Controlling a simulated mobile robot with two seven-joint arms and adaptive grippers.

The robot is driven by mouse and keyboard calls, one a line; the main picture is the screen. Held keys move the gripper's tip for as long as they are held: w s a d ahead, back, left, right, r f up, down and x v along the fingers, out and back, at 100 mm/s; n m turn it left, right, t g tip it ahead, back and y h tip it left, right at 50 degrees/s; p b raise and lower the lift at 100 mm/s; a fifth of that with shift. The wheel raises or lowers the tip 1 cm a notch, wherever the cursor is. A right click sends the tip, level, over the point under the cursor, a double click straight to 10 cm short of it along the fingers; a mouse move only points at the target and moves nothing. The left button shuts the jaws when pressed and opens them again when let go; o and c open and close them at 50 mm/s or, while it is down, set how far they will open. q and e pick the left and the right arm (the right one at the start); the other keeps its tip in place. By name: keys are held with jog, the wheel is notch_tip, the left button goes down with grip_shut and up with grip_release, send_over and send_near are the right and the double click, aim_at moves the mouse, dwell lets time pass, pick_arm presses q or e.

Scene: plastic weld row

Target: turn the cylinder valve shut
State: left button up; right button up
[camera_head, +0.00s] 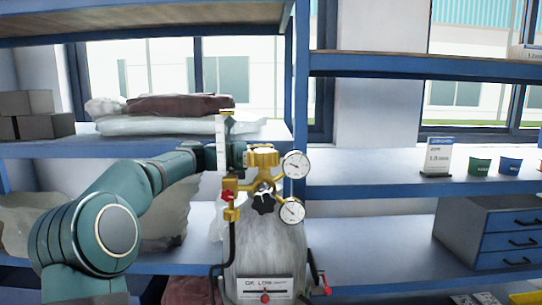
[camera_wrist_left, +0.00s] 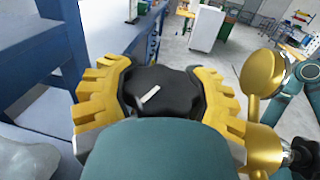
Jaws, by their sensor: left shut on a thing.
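The grey gas cylinder (camera_head: 265,252) stands upright, with a brass regulator (camera_head: 262,184) and two round white gauges (camera_head: 296,165) at its top. My left gripper (camera_head: 262,157) reaches in from the left at the top of the brass fittings. In the left wrist view its yellow fingers (camera_wrist_left: 165,95) are shut on the black valve knob (camera_wrist_left: 165,90), one on each side. The knob has a white mark on top. In the head view the gripper hides this knob. A separate black star-shaped knob (camera_head: 263,201) sits on the regulator's front. My right gripper is not seen.
Blue shelving (camera_head: 370,190) stands behind the cylinder, with sacks (camera_head: 180,105), boxes (camera_head: 38,115) and small cups (camera_head: 481,166). A flow tube (camera_head: 222,145) rises left of the regulator. A blue drawer unit (camera_head: 490,235) is at the right.

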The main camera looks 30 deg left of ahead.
pick_arm(q)
jog(key=g+p, duration=0.1)
jog(key=p, duration=0.1)
jog(key=m+g+h+p, duration=0.1)
jog(key=p, duration=0.1)
jog(key=shift+r+m, duration=0.2)
jog(key=shift+m, duration=0.1)
jog(key=shift+s+f+m+g+h+p, duration=0.15)
jog(key=shift+m+g+h+p, duration=0.45)
jog(key=shift+g+h+p, duration=0.3)
jog(key=m+g, duration=0.1)
jog(key=g, duration=0.1)
jog(key=shift+s+d+f+m+g+h, duration=0.1)
jog(key=shift+m+g+h, duration=0.2)
jog(key=shift+m, duration=0.1)
jog(key=shift+s+m+g, duration=0.1)
jog(key=shift+m+g, duration=0.4)
jog(key=shift+g, duration=0.2)
jog(key=shift+s+m+g+h, duration=0.15)
jog(key=shift+m+g+h, duration=0.25)
jog(key=shift+m+g, duration=0.65)
jog(key=shift+n+g, duration=0.25)
